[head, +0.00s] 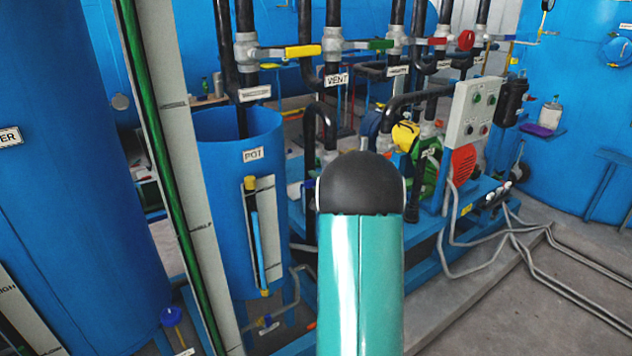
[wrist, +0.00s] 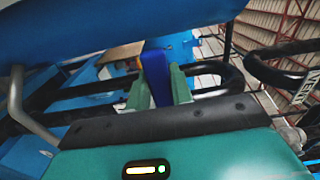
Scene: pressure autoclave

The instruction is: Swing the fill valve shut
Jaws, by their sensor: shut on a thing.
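My gripper (wrist: 160,84) shows in the wrist view, its two pale green fingers closed on the sides of a flat dark blue handle (wrist: 155,68). The handle stands roughly upright between the fingertips. I take it for the fill valve's lever, but no label reading fill is legible. In the head view my teal arm with its black joint fills the lower middle and hides the gripper and this handle. Yellow (head: 303,50), green (head: 381,44) and red (head: 466,40) handles show on the valves of the upright black pipes.
The blue pot (head: 222,190) stands left of my arm, with a large blue tank (head: 65,180) farther left. A pump skid with a control panel (head: 473,112) is on the right. Black pipes (wrist: 285,70) run close to the gripper's right. Grey hoses cross the floor at right.

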